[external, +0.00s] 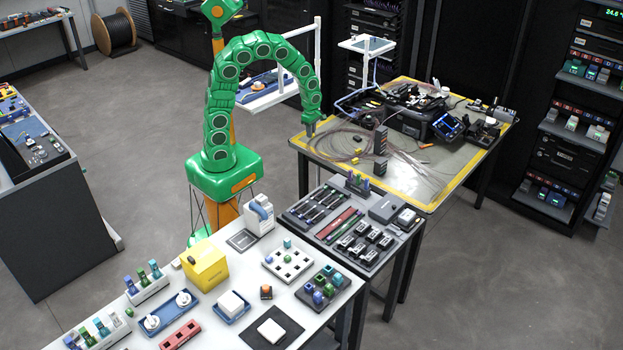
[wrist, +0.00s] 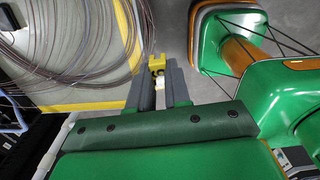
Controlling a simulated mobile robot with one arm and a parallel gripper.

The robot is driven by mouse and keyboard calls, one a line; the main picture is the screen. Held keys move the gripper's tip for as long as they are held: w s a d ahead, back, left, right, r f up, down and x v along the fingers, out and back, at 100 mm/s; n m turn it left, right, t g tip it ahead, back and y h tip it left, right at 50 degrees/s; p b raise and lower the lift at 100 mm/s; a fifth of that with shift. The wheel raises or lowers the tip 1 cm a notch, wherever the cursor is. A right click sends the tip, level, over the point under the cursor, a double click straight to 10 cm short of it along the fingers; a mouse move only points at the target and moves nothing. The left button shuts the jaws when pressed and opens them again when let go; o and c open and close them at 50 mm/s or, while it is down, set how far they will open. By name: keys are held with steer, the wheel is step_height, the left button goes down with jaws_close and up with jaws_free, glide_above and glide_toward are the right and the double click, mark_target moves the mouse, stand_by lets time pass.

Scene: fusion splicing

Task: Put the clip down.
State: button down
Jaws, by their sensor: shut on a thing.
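My gripper (wrist: 159,80) shows in the wrist view as two grey fingers closed around a small yellow clip (wrist: 156,63). The clip sits between the fingertips, with a pale part below it. In the external view my gripper (external: 311,130) hangs from the green arm above the near left edge of the yellow-bordered table (external: 440,187). The clip is too small to make out there.
Loose fibre coils (external: 405,160) spread over the table, also in the wrist view (wrist: 70,45). Dark upright blocks (external: 380,140) and a splicer (external: 420,105) stand on it. A grey bench (external: 300,228) with tools stands in front. Bare tabletop shows near the front edge.

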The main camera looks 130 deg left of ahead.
steer(key=w+d+f+m, duration=0.1)
steer(key=w+d+m, duration=0.7)
steer(key=w, duration=0.4)
steer(key=w+d+m, duration=0.5)
steer(key=w+m, duration=0.6)
steer(key=w, duration=0.2)
steer(key=w+d+m, duration=0.4)
steer(key=d+m, duration=0.2)
steer(key=d, duration=0.3)
steer(key=w+d+f+m, duration=0.1)
steer(key=w+d+m, duration=0.4)
steer(key=d, duration=0.5)
steer(key=w+d+f+m, duration=0.1)
steer(key=w+d+m, duration=0.4)
steer(key=d+m, duration=0.2)
steer(key=shift+d, duration=1.15)
steer(key=shift+w, duration=0.1)
